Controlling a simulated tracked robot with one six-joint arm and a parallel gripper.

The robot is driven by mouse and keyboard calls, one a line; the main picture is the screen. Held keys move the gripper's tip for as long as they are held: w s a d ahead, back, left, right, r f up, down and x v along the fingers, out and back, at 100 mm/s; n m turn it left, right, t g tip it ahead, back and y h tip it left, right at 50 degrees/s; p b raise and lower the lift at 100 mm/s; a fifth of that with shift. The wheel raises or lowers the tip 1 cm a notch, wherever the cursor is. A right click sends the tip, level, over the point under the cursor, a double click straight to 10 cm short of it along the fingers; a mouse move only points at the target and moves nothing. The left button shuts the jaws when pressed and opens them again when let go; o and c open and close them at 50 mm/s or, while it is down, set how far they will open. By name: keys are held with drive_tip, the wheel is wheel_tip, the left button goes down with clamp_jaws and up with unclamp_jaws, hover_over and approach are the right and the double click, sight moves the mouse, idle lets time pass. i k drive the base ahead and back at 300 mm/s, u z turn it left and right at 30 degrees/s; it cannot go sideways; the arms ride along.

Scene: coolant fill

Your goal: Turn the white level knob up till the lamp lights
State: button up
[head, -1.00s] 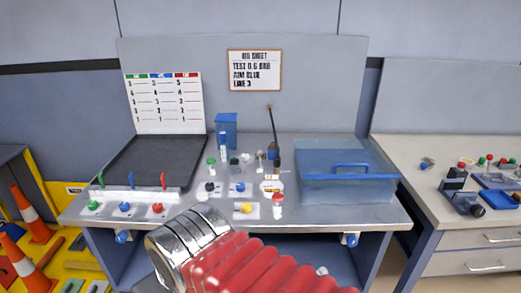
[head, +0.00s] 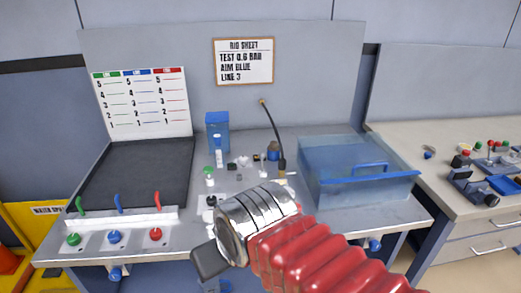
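My gripper (head: 208,262) shows as a dark finger at the lower middle, beyond a ribbed metal cuff and red bellows that are mine. Its opening is hidden, so I cannot tell if it is open or shut. Small controls stand on the bench behind it. A small white knob-like part (head: 244,160) sits in the middle of them; I cannot tell for sure that it is the level knob. My arm covers the front part of this group. I cannot pick out a lit lamp.
A blue translucent tank (head: 350,185) stands right of the controls. A dark tray (head: 140,175) lies left, with green, blue and red levers (head: 118,203) and knobs in front. A black hose (head: 274,130) hangs from the back wall. A rig sheet (head: 245,62) reads "AIM BLUE".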

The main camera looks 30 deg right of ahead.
sight(243, 160)
drive_tip(key=z, duration=0.55)
drive_tip(key=i, duration=0.95)
drive_tip(key=z, duration=0.35)
